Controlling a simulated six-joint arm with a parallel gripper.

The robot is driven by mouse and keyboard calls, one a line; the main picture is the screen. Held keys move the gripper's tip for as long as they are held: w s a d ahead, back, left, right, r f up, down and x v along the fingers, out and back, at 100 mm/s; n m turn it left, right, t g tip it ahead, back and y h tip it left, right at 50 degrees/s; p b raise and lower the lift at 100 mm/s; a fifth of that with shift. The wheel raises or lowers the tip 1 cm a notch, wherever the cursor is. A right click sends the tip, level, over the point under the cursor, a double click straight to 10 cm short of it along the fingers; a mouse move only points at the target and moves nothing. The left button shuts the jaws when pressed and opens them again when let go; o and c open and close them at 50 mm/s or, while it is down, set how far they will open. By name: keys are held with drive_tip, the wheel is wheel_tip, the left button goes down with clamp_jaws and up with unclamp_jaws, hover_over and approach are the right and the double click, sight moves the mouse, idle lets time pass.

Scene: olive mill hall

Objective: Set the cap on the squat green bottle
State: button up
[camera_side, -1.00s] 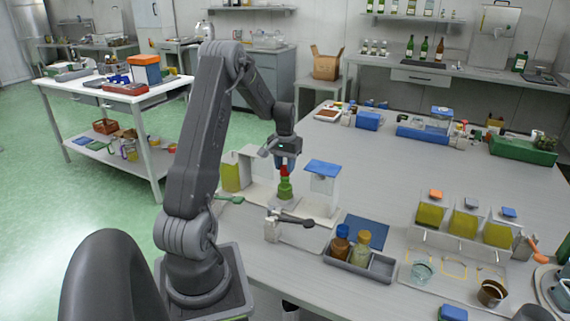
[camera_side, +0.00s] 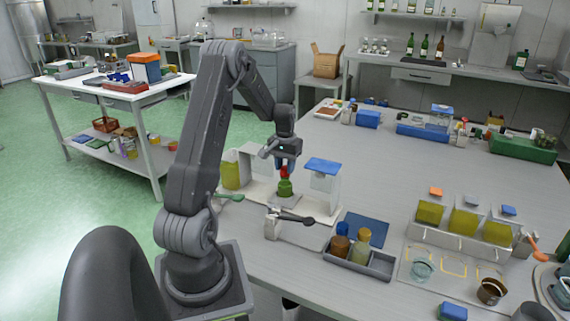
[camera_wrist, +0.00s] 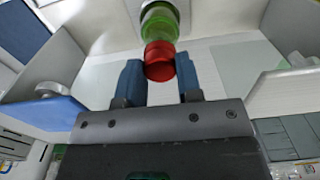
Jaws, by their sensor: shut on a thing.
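The squat green bottle (camera_side: 284,188) stands upright in the white holder between pale side walls. My gripper (camera_side: 285,167) is directly above it, pointing down. Its two blue fingers are shut on the red cap (camera_side: 284,173). In the wrist view, the cap (camera_wrist: 159,61) sits between the fingertips (camera_wrist: 160,77), in line with the bottle (camera_wrist: 158,22). The cap overlaps the bottle's top in the picture. I cannot tell whether it is seated on the neck.
A blue-topped pale stand (camera_side: 323,170) rises close right of the gripper. A dark-handled tool (camera_side: 292,217) lies in front.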

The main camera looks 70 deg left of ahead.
sight(285, 167)
drive_tip(key=shift+f, duration=0.35)
idle(0.3)
drive_tip(key=o, duration=1.2)
drive_tip(key=shift+c, duration=0.2)
drive_tip(key=shift+r, duration=0.15)
drive_tip(key=shift+r, duration=2.9)
